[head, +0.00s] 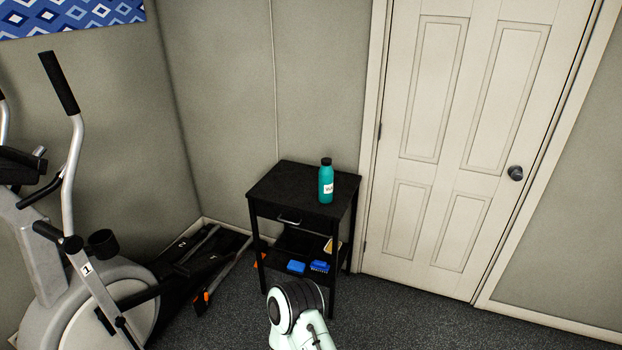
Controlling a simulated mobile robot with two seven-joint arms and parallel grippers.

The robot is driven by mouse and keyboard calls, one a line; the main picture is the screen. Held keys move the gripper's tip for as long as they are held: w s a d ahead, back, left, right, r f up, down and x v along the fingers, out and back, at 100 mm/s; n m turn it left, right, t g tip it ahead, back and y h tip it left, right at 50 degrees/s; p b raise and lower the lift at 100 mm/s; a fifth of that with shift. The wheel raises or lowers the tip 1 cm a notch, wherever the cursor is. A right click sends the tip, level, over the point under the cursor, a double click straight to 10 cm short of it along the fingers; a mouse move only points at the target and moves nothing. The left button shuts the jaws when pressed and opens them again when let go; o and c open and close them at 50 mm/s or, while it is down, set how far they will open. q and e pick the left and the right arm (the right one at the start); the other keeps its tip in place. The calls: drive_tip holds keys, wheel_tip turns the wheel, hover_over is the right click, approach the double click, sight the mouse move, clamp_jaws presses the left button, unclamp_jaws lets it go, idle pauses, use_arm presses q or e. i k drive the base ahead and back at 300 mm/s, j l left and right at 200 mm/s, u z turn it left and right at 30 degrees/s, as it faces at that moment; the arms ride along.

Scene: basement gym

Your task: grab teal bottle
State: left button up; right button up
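A teal bottle (326,184) with a dark cap and a white label stands upright on a small black side table (280,183). It is near the right side of the tabletop. A pale arm link of mine with a dark joint shows at the bottom centre, in front of the table. Neither of my grippers is in the head view, so I cannot see whether they are open or shut. Nothing is touching the bottle except the tabletop.
The table's lower shelf holds a blue item (296,267), a blue brush (319,267) and a yellowish item. An elliptical machine (75,270) stands at the left. A closed white door (450,150) is at the right. Dark carpet (420,320) is clear at lower right.

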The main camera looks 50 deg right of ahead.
sight(325, 174)
drive_tip(key=l+u, duration=0.3)
drive_tip(key=l, duration=0.75)
drive_tip(key=l+u, duration=0.1)
drive_tip(key=l, duration=1)
drive_tip(key=k+l, duration=0.15)
drive_tip(key=l, duration=0.9)
drive_tip(key=u, duration=0.05)
